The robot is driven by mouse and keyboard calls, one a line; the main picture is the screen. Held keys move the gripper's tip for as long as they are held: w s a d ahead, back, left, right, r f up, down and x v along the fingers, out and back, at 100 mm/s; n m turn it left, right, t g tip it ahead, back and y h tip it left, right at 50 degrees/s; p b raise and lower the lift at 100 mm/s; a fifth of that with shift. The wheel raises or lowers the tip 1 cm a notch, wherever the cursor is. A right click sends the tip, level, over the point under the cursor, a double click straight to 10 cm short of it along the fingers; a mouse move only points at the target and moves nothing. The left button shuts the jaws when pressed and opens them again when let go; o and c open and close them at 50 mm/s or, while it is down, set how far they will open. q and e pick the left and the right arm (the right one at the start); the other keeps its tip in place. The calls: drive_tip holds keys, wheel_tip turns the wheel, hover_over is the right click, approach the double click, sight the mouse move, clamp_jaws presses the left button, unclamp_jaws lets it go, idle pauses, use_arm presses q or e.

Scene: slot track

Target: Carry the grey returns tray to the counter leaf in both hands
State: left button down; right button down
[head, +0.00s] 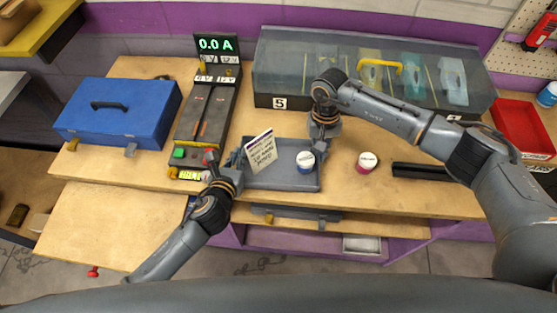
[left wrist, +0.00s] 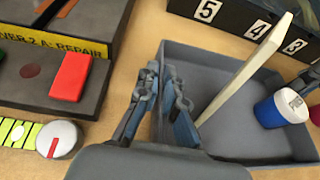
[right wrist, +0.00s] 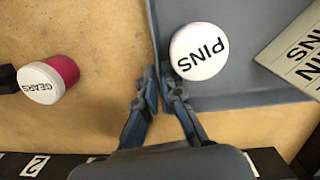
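The grey returns tray (head: 291,180) rests on the wooden counter, with a white card (head: 259,149) leaning in its left part and a white-lidded blue PINS pot (head: 305,162) at its right. My left gripper (left wrist: 160,70) has one finger on each side of the tray's left wall and appears closed on it. My right gripper (right wrist: 160,72) straddles the opposite wall, beside the PINS pot, and appears closed on it. In the head view, my right arm hides part of the tray's far right corner. A lower wooden leaf (head: 105,225) lies front left, clear on top.
A blue toolbox (head: 117,112) and a machine with a 0.0 A display (head: 205,115) stand left of the tray. A clear-lidded bin case (head: 290,60) is behind it. A red GEARS pot (head: 366,163) and a black bar (head: 420,171) lie to its right.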

use_arm(q)
drive_tip(key=shift+a, duration=0.1)
use_arm(e)
drive_tip(key=shift+d, duration=0.15)
